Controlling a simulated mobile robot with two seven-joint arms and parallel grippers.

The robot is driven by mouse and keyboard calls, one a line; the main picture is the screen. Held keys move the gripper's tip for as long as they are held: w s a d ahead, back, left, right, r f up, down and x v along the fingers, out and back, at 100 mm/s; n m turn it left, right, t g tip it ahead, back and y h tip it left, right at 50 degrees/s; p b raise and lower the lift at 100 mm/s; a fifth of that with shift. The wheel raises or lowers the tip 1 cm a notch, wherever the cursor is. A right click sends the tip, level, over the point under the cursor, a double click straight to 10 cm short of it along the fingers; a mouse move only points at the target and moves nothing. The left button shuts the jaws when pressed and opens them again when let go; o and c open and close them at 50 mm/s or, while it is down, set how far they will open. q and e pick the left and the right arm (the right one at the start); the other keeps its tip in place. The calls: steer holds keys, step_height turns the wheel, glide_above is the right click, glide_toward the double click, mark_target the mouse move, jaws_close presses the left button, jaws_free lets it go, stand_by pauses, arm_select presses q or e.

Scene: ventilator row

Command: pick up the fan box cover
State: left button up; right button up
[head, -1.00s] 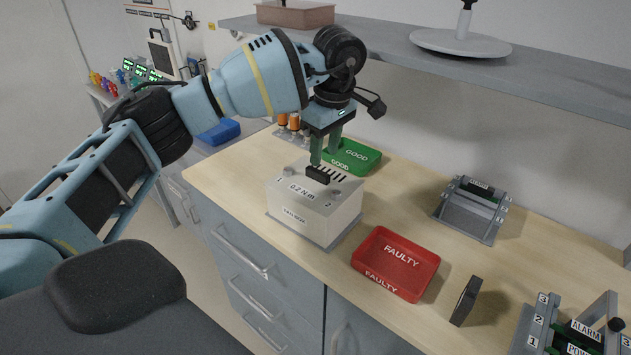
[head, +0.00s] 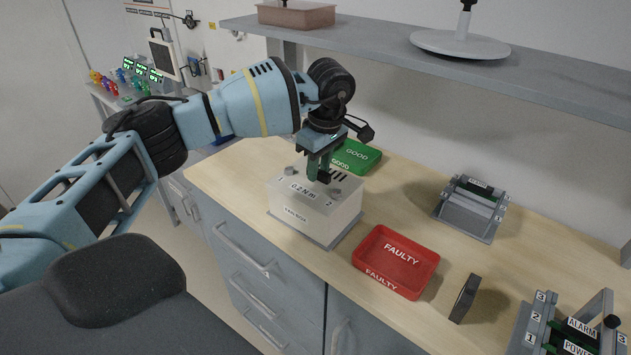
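The fan box (head: 292,217) is a pale box on the wooden worktop, near its front edge. Its light top cover (head: 290,187) bears a "0.2 N m" label and the numbers 1 and 2, with round knobs near the numbers. My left gripper (head: 319,174) points down over the middle of the cover. Its green fingers look close together, with a dark piece at their lower end. Whether they grip a part of the cover is hidden. The cover appears seated on the box. My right gripper is out of view.
A green GOOD tray (head: 357,154) stands behind the box and a red FAULTY tray (head: 418,273) to its right. A dark upright block (head: 465,298), a grey cradle (head: 463,222) and an ALARM/POWER unit (head: 540,335) lie further right. A shelf (head: 560,82) hangs above.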

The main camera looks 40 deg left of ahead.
mark_target(321, 173)
arm_select(q)
jaws_close()
steer(key=shift+r, duration=0.1)
steer(key=shift+r, duration=0.4)
steer(key=r, duration=0.2)
steer(key=shift+s+d+r, duration=0.25)
steer(key=shift+d+r, duration=0.05)
steer(key=shift+d, duration=0.05)
steer(key=s+d+r, duration=0.1)
steer(key=s+d, duration=0.9)
steer(key=d, duration=0.1)
steer(key=shift+s+r+b, duration=0.25)
steer(key=shift+s+b, duration=0.1)
steer(key=shift+b, duration=0.05)
